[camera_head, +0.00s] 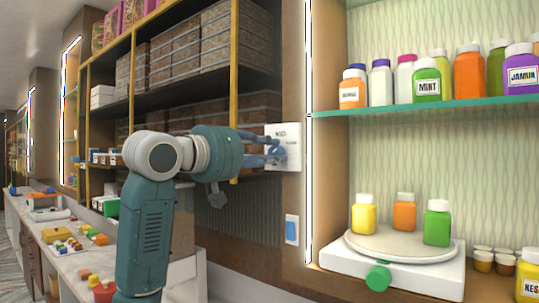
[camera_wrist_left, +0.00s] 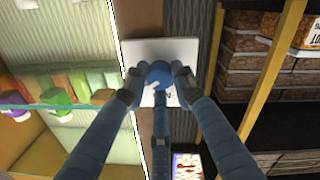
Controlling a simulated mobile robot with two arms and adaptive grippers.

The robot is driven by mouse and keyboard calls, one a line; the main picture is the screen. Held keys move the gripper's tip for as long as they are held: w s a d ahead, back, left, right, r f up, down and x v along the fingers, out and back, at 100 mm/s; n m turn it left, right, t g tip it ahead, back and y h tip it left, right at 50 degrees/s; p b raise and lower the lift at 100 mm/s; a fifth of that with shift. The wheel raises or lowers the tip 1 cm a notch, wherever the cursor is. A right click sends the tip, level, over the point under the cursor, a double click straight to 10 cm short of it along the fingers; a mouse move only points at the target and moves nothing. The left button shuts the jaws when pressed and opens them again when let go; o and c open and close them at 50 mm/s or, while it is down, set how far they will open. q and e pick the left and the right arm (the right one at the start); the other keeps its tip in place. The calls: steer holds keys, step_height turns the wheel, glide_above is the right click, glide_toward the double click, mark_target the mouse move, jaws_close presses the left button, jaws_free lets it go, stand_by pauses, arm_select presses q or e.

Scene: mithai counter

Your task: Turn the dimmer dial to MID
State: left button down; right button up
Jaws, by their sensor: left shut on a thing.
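The dimmer's white plate (camera_head: 291,132) is on the brown wall panel between the box shelves and the lit jar shelves. Small dark lettering shows near its top, too small to read surely. My left gripper (camera_head: 273,150) reaches the plate from the left, its fingers around the dial. A short white mark shows on the dial. The fingers hide part of the plate (camera_wrist_left: 160,48). My right gripper is not in view.
A blue-and-white switch (camera_head: 292,230) is on the panel below the dial. Right of it, a glass shelf (camera_head: 430,108) holds several jars, above a white turntable (camera_head: 400,243) with three jars. Shelves of brown boxes (camera_head: 200,45) stand left. A sweets counter (camera_head: 60,262) runs lower left.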

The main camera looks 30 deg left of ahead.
arm_select(q)
steer(key=n+b, duration=0.1)
steer(key=n, duration=0.9)
steer(key=shift+b, duration=0.4)
steer(key=shift+n, duration=0.4)
steer(key=shift+f, duration=0.1)
steer(key=c, duration=1.6)
jaws_free()
steer(key=shift+o, duration=0.8)
steer(key=shift+s+a, duration=0.15)
